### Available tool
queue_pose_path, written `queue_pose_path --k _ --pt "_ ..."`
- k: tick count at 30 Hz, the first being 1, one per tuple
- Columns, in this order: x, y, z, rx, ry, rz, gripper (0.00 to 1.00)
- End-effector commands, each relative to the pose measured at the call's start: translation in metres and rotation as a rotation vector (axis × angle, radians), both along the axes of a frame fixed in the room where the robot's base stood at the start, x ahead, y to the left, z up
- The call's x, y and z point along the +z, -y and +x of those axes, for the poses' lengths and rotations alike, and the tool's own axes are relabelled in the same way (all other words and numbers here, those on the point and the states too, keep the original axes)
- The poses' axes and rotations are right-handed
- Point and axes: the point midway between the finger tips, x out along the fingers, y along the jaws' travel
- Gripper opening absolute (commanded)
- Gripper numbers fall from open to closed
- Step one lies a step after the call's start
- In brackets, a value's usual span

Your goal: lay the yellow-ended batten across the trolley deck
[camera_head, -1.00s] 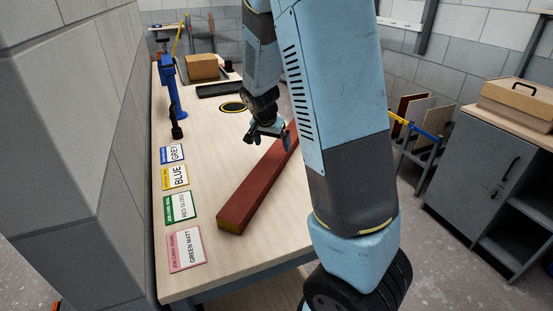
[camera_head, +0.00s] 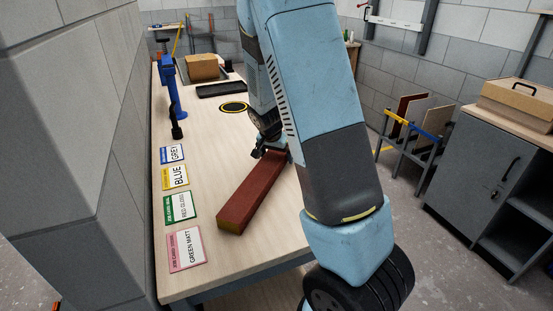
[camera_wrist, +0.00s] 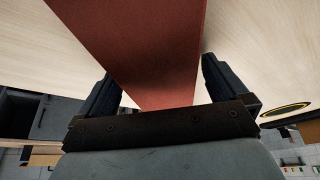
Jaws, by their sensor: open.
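My gripper (camera_head: 270,153) is at the batten's far part, partly hidden by my arm. In the wrist view the red batten (camera_wrist: 150,50) runs between the two dark fingers of my open gripper (camera_wrist: 155,92), with a gap beside the right finger. The batten's far end is hidden in the head view. I cannot make out a trolley deck in these frames.
Label cards, including a pink-edged one (camera_head: 186,249), line the bench's left side beside a blue clamp (camera_head: 169,95). A cardboard box (camera_head: 202,67), a black tray (camera_head: 220,89) and a yellow-black ring (camera_head: 234,106) are farther back. A grey cabinet (camera_head: 470,165) stands at right.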

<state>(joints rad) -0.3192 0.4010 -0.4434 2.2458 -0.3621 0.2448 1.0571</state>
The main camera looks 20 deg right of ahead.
Motion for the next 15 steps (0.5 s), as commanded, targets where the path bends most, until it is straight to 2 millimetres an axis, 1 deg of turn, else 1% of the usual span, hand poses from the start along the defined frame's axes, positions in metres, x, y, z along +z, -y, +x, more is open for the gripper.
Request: queue_pose_path --k 2,15 --pt "0.0002 -0.0001 -0.0001 0.000 0.000 0.000 0.98" --pt "0.0004 -0.0002 0.0000 0.000 0.000 0.000 0.56"
